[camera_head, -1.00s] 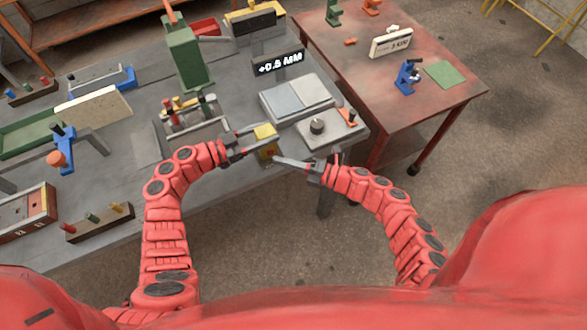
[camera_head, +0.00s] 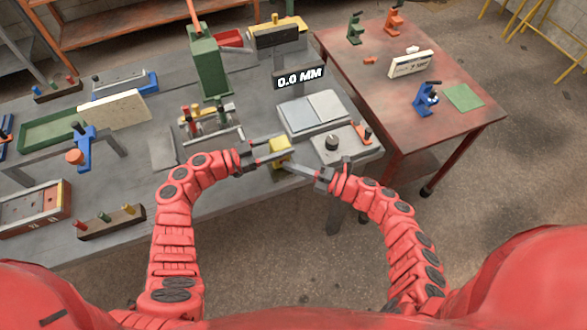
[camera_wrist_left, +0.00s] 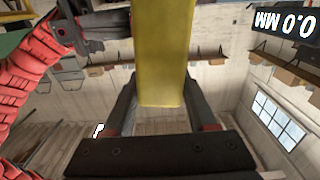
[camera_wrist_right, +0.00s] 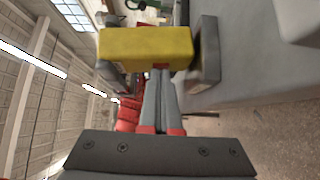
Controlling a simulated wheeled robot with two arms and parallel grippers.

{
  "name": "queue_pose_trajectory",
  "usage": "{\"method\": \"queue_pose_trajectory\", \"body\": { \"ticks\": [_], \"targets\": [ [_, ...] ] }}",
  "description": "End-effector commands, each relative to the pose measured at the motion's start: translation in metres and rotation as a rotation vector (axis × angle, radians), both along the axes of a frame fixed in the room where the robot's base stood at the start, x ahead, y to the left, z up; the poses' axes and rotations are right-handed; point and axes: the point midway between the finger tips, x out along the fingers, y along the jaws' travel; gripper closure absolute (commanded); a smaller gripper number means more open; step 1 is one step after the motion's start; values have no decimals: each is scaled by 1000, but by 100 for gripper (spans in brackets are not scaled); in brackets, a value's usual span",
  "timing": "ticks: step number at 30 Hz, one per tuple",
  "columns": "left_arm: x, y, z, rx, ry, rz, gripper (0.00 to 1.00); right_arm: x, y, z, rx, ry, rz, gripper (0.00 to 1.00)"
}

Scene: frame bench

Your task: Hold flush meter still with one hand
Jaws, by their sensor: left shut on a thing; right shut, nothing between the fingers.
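A yellow block (camera_head: 279,151), perhaps the flush meter, is at the bench's front edge. A dark display (camera_head: 299,77) behind it reads 0.0 MM; it also shows in the left wrist view (camera_wrist_left: 286,28). My left gripper (camera_head: 272,154) is shut on the yellow block; in the left wrist view the block (camera_wrist_left: 166,52) stands between its fingers. My right gripper (camera_head: 289,165) is shut and empty. In the right wrist view its fingertips (camera_wrist_right: 163,72) are at the edge of the block (camera_wrist_right: 145,47); I cannot tell whether they touch. A grey bracket (camera_wrist_right: 209,55) stands beside the block.
A grey plate (camera_head: 311,112) and a box with a dark knob (camera_head: 332,143) lie right of the block. A rack with coloured handles (camera_head: 208,125) stands behind my left gripper. A reddish table (camera_head: 440,130) stands at the right. The floor in front is clear.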

Motion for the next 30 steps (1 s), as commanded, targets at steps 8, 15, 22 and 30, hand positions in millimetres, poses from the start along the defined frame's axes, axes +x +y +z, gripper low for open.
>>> {"method": "queue_pose_trajectory", "body": {
  "ticks": [8,15,22,30],
  "targets": [
    [-5,-3,-6,5,12,-11,100,-2,0,2,4,-3,-1,100],
    [-4,-2,-7,7,13,-8,100,-30,-10,0,0,0,1,100],
    [-4,-1,-7,7,13,-6,100,-59,-53,-2,-2,2,-6,100],
    [-3,-1,-5,5,8,-5,100,-79,-92,0,1,0,-2,100]
  ]
}}
